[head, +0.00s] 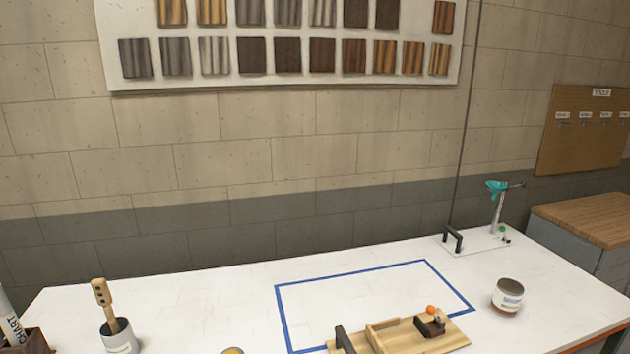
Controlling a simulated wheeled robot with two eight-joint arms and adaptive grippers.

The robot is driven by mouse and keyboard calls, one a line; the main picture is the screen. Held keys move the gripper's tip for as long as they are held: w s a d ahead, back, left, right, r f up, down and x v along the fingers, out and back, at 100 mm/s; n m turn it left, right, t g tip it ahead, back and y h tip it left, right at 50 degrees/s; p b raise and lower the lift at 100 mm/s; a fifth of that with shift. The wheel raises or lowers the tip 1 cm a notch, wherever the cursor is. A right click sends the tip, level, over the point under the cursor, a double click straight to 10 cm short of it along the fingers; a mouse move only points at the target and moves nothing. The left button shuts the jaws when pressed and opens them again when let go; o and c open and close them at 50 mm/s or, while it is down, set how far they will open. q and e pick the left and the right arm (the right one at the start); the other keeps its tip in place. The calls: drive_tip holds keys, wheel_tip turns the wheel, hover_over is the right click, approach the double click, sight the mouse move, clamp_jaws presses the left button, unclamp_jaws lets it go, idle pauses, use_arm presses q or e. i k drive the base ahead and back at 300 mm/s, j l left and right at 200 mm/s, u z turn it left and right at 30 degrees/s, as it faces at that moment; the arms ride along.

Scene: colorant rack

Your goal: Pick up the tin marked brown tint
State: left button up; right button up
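A small grey tin (508,296) with a white label and a brownish lower band stands upright on the right part of the white table. Its label is too small to read, so I cannot tell if it is the brown tint. The top of a round thing with a yellow centre (232,350) shows at the bottom edge, mostly cut off. Neither of my grippers is in view.
A wooden tray (458,342) with dark handles lies across the blue taped outline (352,272) on the table (205,300). A can (119,343) holding a wooden tool stands at left. A stand with a teal piece (497,190) is at back right.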

sight(508, 294)
drive_tip(key=z, duration=1.3)
drive_tip(key=i+l+u, duration=0.1)
drive_tip(key=u, duration=0.3)
drive_tip(key=i+l+u, duration=0.15)
drive_tip(key=u, duration=0.2)
drive_tip(key=i+l+u, duration=0.1)
drive_tip(key=u, duration=0.3)
drive_tip(key=i+l+u, duration=0.15)
drive_tip(key=l, duration=0.3)
drive_tip(key=i+l+u, duration=0.1)
drive_tip(key=l, duration=0.4)
drive_tip(key=i+l+u, duration=0.15)
drive_tip(key=l, duration=0.35)
drive_tip(key=i+l+u, duration=0.1)
drive_tip(key=l, duration=0.4)
drive_tip(key=l+u, duration=0.15)
drive_tip(key=l, duration=0.35)
drive_tip(key=i+l, duration=0.1)
drive_tip(key=l, duration=0.8)
drive_tip(key=i+l, duration=0.15)
drive_tip(key=l, duration=0.25)
